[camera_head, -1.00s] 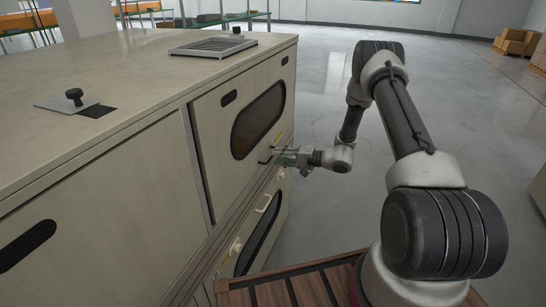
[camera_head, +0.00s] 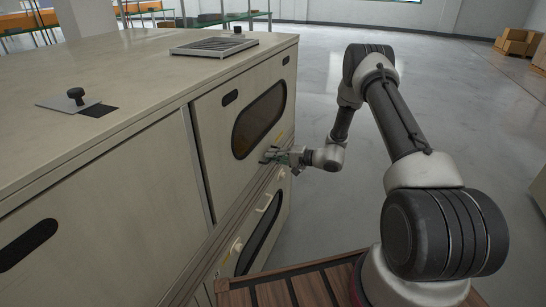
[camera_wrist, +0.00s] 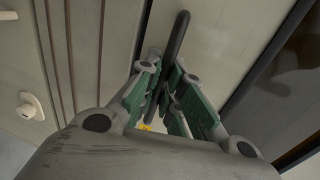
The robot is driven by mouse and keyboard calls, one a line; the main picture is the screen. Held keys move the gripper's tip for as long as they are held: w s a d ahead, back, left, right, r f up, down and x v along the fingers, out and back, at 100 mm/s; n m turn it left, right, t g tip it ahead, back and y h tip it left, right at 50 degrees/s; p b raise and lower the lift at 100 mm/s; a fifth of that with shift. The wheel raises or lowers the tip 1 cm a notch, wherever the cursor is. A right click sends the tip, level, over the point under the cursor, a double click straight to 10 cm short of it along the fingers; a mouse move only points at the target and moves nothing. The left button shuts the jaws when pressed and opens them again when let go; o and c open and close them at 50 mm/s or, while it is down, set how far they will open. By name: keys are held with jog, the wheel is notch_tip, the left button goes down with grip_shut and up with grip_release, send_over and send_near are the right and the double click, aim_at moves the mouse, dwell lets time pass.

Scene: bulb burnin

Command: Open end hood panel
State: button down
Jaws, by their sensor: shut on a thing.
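The end hood panel (camera_head: 222,128) is a beige upper panel with a dark oval window (camera_head: 258,120), at the end of the large beige cabinet. My gripper (camera_head: 276,156) is at the lower part of this panel, below the window. In the wrist view my gripper (camera_wrist: 166,102) has its green-padded fingers on both sides of a dark bar handle (camera_wrist: 178,40), shut on it. In the head view the panel looks flush with the cabinet side.
A lower panel with a pale handle (camera_head: 264,202) and a dark window (camera_head: 258,236) is beneath. A vent grille (camera_head: 213,45) and a black knob (camera_head: 75,95) are on the cabinet top. Open grey floor (camera_head: 320,90) lies right of the cabinet.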

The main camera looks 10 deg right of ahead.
jog(key=s+d+r+g+h, duration=0.2)
jog(key=s+d+r+h, duration=0.15)
jog(key=s+d, duration=0.35)
jog(key=s+d+r+g+h, duration=0.2)
jog(key=s+d+r, duration=0.3)
jog(key=d, duration=0.4)
jog(key=s+d+r+g+h, duration=0.2)
jog(key=d+r, duration=0.3)
jog(key=r, duration=0.6)
jog(key=s+d+r+g+h, duration=0.3)
jog(key=s+d+r+h, duration=0.2)
jog(key=r, duration=0.7)
jog(key=shift+s+d, duration=0.15)
jog(key=shift+d, duration=0.1)
jog(key=c, duration=1.6)
grip_release()
jog(key=shift+o, duration=0.2)
